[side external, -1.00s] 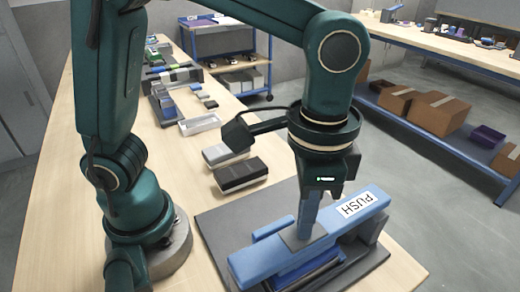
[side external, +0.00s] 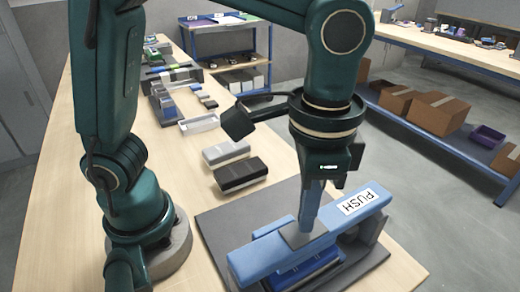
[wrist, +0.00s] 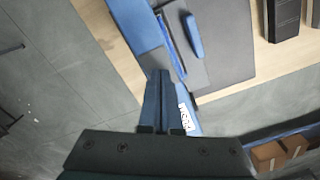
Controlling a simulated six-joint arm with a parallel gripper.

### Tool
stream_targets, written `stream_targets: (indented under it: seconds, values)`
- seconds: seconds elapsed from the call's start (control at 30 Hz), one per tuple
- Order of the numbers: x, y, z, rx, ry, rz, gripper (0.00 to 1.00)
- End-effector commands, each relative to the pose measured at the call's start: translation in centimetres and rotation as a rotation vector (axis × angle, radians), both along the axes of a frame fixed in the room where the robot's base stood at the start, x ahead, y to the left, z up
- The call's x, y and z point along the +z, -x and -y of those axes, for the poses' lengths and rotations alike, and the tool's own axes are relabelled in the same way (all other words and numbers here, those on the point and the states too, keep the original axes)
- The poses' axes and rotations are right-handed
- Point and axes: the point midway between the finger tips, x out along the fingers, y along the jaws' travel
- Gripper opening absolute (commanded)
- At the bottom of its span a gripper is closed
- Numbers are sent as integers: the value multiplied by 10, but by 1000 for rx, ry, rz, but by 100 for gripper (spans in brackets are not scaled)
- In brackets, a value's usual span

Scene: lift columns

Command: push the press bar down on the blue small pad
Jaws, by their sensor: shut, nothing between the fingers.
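The long blue press bar (side external: 262,258), with a white PUSH label (side external: 358,201), runs diagonally over a dark grey base plate (side external: 215,222). A grey patch (side external: 292,237) marks the bar's middle. My gripper (side external: 306,228) is shut and empty, pointing down at this patch; whether its tips touch the bar is unclear. In the wrist view, my gripper (wrist: 160,73) overlaps the bar (wrist: 133,25). A small blue rounded bar (wrist: 194,36) lies beside it on the plate. Blue parts (side external: 305,270) show under the bar; which one is the pad is unclear.
A black box (side external: 240,173) and a grey box (side external: 226,151) lie on the wooden table behind the plate. A white tray (side external: 199,124) and several small items stand farther back. Bare table lies left of the plate.

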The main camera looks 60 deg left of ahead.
Motion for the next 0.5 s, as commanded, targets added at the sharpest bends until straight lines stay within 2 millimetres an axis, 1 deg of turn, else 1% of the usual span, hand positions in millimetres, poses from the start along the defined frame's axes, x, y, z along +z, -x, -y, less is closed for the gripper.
stream_targets:
  seconds: [0.5]
  values:
    - [45,0,0,0,1,3,0]
